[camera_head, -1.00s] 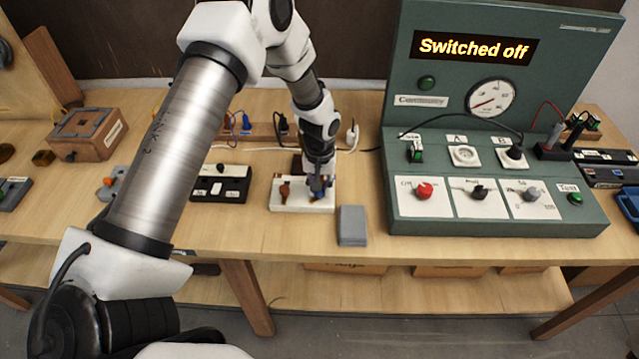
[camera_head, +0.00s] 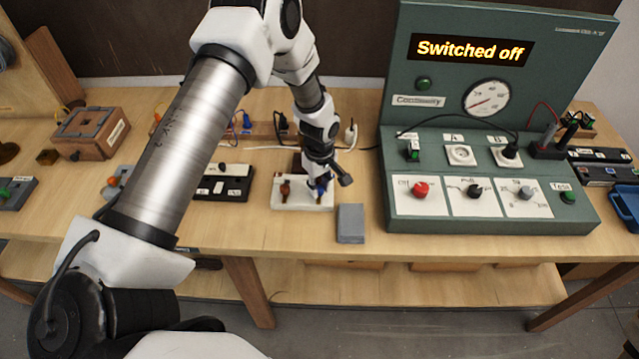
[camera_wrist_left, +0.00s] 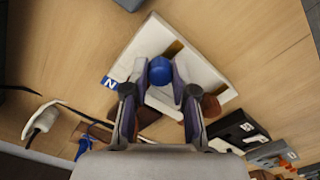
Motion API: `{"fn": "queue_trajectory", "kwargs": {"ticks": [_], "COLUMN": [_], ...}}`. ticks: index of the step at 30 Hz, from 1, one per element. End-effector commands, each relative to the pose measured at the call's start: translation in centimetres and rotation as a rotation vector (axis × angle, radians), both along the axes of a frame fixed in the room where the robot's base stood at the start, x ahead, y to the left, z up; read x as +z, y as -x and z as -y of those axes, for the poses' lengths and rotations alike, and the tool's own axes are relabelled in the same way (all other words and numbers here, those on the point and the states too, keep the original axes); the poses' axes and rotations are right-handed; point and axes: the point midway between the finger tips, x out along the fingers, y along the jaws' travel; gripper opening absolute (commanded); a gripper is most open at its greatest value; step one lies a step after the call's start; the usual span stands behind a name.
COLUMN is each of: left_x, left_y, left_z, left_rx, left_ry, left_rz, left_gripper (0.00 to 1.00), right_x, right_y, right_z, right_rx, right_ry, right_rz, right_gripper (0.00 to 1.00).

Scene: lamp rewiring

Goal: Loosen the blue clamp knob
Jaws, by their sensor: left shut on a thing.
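The blue clamp knob (camera_wrist_left: 160,70) sits on a white block (camera_wrist_left: 150,38), which lies on the table. In the left wrist view the knob is between the two fingertips of my left gripper (camera_wrist_left: 159,82), which is shut on it. In the head view the left gripper (camera_head: 320,187) comes down from above onto the right part of the white block (camera_head: 290,204) and hides most of the knob. A brown knob (camera_head: 285,190) stands on the left part of the same block. My right gripper is not in view.
A grey block (camera_head: 350,224) lies just right of the white block. A black and white switch unit (camera_head: 222,186) stands to its left. The green test panel (camera_head: 490,128) reads "Switched off" and fills the right side. Bare table lies in front.

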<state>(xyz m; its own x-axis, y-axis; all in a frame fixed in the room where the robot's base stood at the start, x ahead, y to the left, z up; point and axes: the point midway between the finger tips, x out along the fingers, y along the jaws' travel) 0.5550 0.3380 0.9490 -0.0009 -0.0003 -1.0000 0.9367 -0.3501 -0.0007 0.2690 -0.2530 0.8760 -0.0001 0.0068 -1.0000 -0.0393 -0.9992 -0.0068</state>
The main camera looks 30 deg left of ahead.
Motion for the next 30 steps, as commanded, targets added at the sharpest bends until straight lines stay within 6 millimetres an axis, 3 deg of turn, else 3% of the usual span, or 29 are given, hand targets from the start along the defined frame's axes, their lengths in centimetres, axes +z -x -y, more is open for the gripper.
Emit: {"fn": "queue_trajectory", "kwargs": {"ticks": [15,16,18,30], "left_x": [-0.2,-0.2,-0.2,0.9], "left_y": [0.3,0.3,0.2,0.0], "left_z": [0.1,0.1,0.0,0.0], "left_rx": [0.026,0.026,0.025,0.025], "left_ry": [0.0,0.001,0.001,0.001], "left_rz": [-0.008,-0.007,-0.007,0.0], "left_gripper": [0.0,0.3,0.51,0.51], "right_x": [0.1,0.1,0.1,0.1], "right_y": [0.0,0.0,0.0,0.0], "right_z": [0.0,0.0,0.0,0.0], "right_rx": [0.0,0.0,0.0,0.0], "right_ry": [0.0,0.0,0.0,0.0], "right_rz": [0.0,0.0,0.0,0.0], "right_gripper": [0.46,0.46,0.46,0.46]}}
